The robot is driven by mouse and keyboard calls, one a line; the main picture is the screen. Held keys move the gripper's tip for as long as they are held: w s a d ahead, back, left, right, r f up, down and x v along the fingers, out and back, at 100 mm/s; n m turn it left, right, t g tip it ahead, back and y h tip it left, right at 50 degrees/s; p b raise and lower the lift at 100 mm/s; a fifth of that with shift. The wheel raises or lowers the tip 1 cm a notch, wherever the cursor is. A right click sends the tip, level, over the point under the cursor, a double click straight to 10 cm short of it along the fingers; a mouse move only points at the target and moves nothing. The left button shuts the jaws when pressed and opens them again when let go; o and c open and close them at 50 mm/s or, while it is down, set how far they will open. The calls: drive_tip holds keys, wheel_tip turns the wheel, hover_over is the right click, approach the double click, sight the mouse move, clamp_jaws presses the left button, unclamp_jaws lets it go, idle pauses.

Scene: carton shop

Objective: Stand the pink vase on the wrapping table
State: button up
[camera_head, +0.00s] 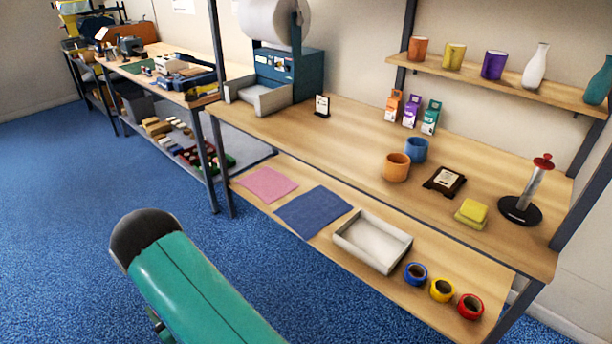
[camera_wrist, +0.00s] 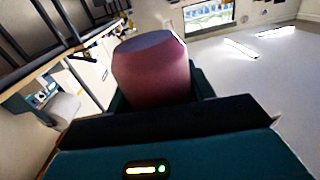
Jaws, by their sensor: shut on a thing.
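The pink vase (camera_wrist: 150,72) fills the middle of the wrist view, dark pink with a rounded body and a flat end. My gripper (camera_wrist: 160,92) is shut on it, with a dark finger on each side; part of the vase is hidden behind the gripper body. The wooden wrapping table (camera_head: 335,136) stands on the right in the head view. My gripper and the vase do not show in that view, so their distance from the table cannot be told.
The tabletop holds an orange cup (camera_head: 396,168), a blue cup (camera_head: 416,150), a dark plaque (camera_head: 444,182), a yellow block (camera_head: 471,212), a dark stand (camera_head: 520,209), small boxes (camera_head: 410,112) and a teal roll machine (camera_head: 290,72). Its left-centre is clear. A shelf (camera_head: 500,73) overhangs the back.

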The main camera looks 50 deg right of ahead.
drive_tip(key=d+r+m+g+h, duration=0.1)
drive_tip(key=d+r+m+h, duration=0.2)
drive_tip(key=d, duration=0.8)
drive_tip(key=d+r+m+g+h, duration=0.1)
drive_tip(key=d+r+m+h, duration=0.2)
drive_tip(key=d, duration=0.8)
drive_tip(key=s+d+r+m+g+h, duration=0.2)
drive_tip(key=s+d+r+h, duration=0.15)
drive_tip(key=d, duration=0.55)
drive_tip(key=s+d+r+m+g+h, duration=0.1)
drive_tip(key=s+d+r+g+h, duration=0.2)
drive_tip(key=d, duration=0.6)
drive_tip(key=s+d+r+m+g+h, duration=0.1)
drive_tip(key=s+d+r+m+g, duration=0.2)
drive_tip(key=s+d, duration=0.4)
drive_tip(key=s+d+r+m+g+h, duration=0.2)
drive_tip(key=s+d+r+g, duration=0.3)
drive_tip(key=s, duration=1.1)
drive_tip(key=s+d+r+m+g+h, duration=0.2)
drive_tip(key=s+d+r+m+g, duration=0.2)
drive_tip(key=s+d, duration=0.6)
drive_tip(key=shift+s+r+m, duration=0.4)
drive_tip(key=shift+s+r, duration=0.5)
drive_tip(key=shift+d+f+h, duration=0.1)
drive_tip(key=shift+d+h, duration=0.05)
drive_tip(key=shift+h, duration=0.1)
